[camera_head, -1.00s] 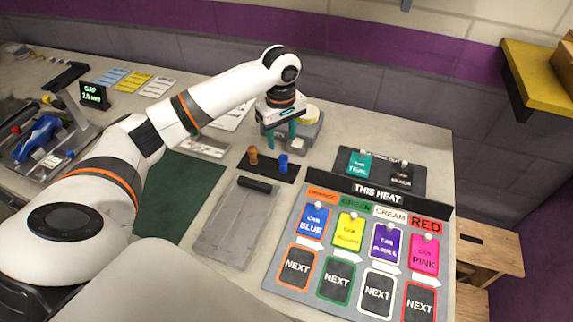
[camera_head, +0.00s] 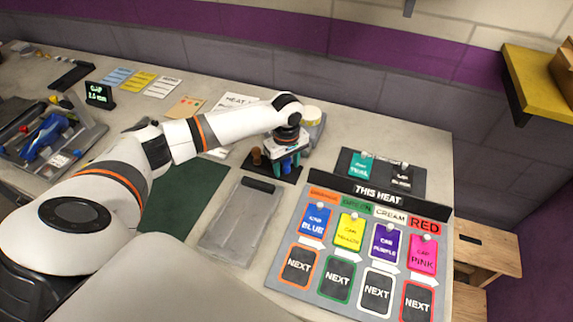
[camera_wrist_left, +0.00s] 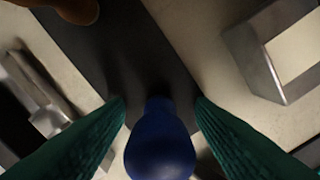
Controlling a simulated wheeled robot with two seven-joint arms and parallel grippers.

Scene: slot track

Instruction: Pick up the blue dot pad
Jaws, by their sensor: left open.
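The blue dot pad (camera_wrist_left: 160,146) has a rounded blue top and stands on a dark mat (camera_wrist_left: 115,60). In the left wrist view it sits between the two teal fingers of my left gripper (camera_wrist_left: 160,118). The fingers are open on either side of it, and I see no clear grip. In the head view my left gripper (camera_head: 286,164) is down over the mat, and it mostly hides the blue pad. My right gripper is not in view.
A brown-orange dot pad (camera_head: 256,157) stands on the same mat, close to the left of my gripper. A grey box-like holder (camera_head: 312,128) is just behind. A grey tray (camera_head: 240,222) lies in front, and the race board (camera_head: 345,240) is at the right.

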